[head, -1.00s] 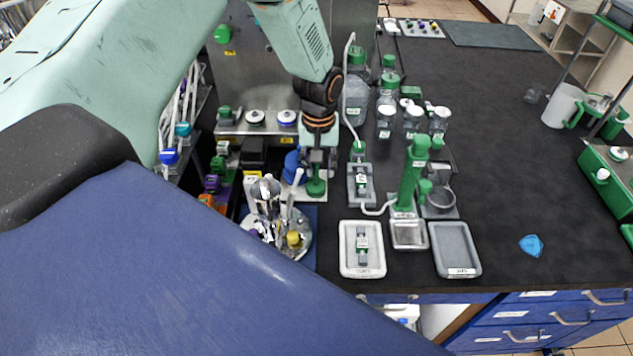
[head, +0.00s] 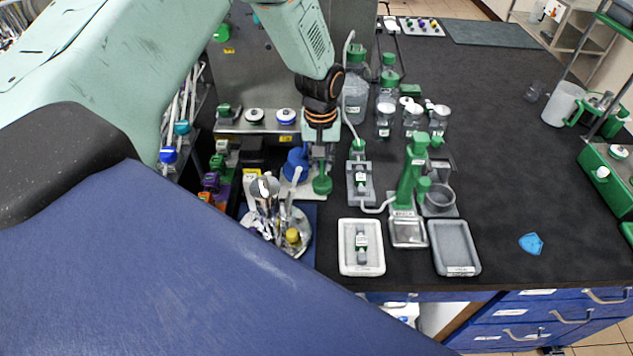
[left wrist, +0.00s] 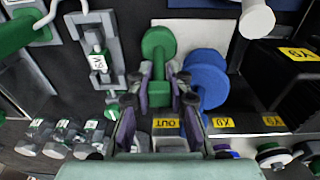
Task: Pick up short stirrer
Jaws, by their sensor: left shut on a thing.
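A short green piece with a round end, which looks like the short stirrer (left wrist: 158,42), is between the fingers of my left gripper (left wrist: 162,88) in the left wrist view. The fingers are shut on its stem. In the head view my left gripper (head: 320,162) points down, with the green round end of the stirrer (head: 322,185) showing just below it. A similar blue piece (left wrist: 206,78) stands close beside it, and in the head view this blue piece (head: 296,160) is just left of the gripper. My right gripper is not in view.
A grey holder with a vial (head: 360,182) stands just right of the gripper. A green stand (head: 408,178), a white tray (head: 346,262) and a grey tray (head: 455,268) are further right. A round dish of utensils (head: 262,222) is front left. The bench at right is mostly clear.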

